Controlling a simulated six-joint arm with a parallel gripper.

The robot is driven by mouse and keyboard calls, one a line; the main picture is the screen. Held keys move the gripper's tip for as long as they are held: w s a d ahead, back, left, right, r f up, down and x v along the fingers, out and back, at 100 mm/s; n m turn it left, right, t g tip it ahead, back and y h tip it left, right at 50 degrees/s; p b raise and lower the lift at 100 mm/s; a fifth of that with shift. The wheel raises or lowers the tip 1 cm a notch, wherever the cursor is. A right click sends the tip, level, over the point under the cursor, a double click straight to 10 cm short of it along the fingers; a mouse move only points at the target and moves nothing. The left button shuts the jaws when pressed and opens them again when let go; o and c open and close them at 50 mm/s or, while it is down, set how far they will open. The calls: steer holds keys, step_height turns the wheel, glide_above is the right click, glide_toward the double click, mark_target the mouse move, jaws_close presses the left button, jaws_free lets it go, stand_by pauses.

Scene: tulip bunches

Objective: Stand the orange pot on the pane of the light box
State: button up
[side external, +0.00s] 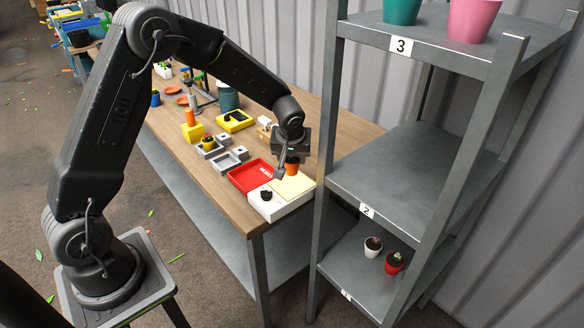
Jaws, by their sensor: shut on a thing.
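My gripper (286,168) is shut on the orange pot (292,169), which looks roughly upright. A grey finger covers the pot's left side, and the wrist hides part of its top. The light box (282,208) is a white box at the near right corner of the wooden table. Its pane (293,187) is a pale cream square on top. The pot shows at the pane's far edge in the side view; I cannot tell whether it touches the pane or hangs above it.
A red tray (250,176) lies left of the light box, and a small black item (266,195) is on the box's front. Grey trays (229,161), a yellow tray (235,121) and a yellow pot (208,143) stand farther back. A metal shelf rack (390,170) rises close on the right.

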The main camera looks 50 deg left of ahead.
mark_target(292, 168)
steer(key=shift+f, duration=2)
steer(key=shift+f, duration=0.1)
steer(key=o, duration=0.9)
steer(key=s+d+r+m+t+h, duration=0.1)
steer(key=s+d+r+m, duration=0.15)
steer(key=s+r, duration=0.6)
steer(key=s+d+r+m, duration=0.1)
steer(key=s+d+r, duration=0.35)
steer(key=r, duration=0.75)
steer(key=s+d+m, duration=0.1)
steer(key=s, duration=0.4)
steer(key=s+d+r+m+t+h, duration=0.1)
steer(key=s+m, duration=0.1)
steer(key=s, duration=0.3)
steer(key=s+d+r+m+h, duration=0.1)
steer(key=s+m, duration=0.1)
steer(key=s, duration=0.3)
steer(key=shift+s+r+m, duration=0.2)
steer(key=shift+r+m, duration=0.05)
